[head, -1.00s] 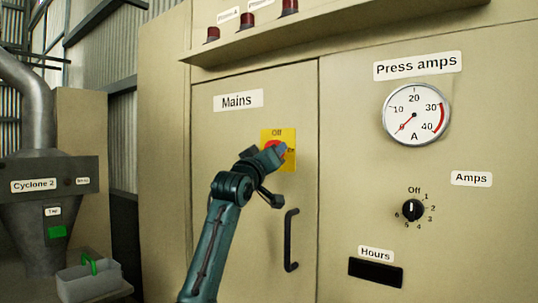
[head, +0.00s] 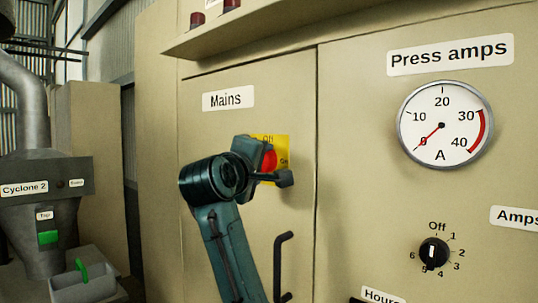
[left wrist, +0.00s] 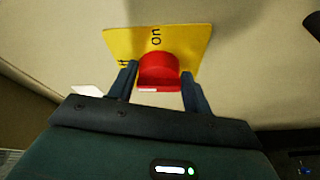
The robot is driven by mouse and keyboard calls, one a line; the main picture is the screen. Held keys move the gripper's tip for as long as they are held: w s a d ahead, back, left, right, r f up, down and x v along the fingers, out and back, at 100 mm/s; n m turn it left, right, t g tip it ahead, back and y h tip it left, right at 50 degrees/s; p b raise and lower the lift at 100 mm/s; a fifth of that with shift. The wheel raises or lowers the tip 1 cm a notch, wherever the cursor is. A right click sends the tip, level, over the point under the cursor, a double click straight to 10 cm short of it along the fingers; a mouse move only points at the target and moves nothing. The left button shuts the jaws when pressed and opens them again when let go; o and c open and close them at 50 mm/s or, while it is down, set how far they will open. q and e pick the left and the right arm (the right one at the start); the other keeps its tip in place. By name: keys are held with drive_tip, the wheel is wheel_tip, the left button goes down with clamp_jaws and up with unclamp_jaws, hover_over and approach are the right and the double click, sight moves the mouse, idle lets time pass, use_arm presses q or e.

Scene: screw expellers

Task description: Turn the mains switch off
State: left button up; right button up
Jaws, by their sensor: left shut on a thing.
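The mains switch is a red knob (head: 270,160) on a yellow plate (head: 283,147), below the "Mains" label (head: 228,98) on a beige cabinet door. My left gripper (head: 262,162) is at the switch and hides part of the knob and plate. In the left wrist view the red knob (left wrist: 158,70) sits between the two fingers of my left gripper (left wrist: 159,80), which is shut on it. A white mark shows on the knob's near edge. "on" is legible on the yellow plate (left wrist: 185,42) in that view. My right gripper is not in view.
A dark door handle (head: 280,265) is just below the switch. A ledge (head: 330,28) juts out above the door. To the right are a "Press amps" gauge (head: 444,125) reading about zero and a black selector knob (head: 433,252). A "Cyclone 2" machine (head: 45,190) stands at left.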

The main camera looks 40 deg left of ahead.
use_arm(q)
drive_tip(key=shift+r+n+p, duration=0.3)
drive_tip(key=shift+n+p, duration=0.1)
drive_tip(key=shift+n, duration=0.1)
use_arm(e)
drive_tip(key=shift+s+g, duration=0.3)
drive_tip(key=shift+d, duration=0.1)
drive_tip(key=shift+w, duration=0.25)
use_arm(q)
drive_tip(key=o, duration=1.3)
drive_tip(key=shift+f, duration=0.15)
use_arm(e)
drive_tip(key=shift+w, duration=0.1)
use_arm(q)
drive_tip(key=shift+o, duration=0.2)
drive_tip(key=b+v, duration=0.1)
drive_tip(key=v, duration=1.2)
drive_tip(key=shift+r, duration=0.2)
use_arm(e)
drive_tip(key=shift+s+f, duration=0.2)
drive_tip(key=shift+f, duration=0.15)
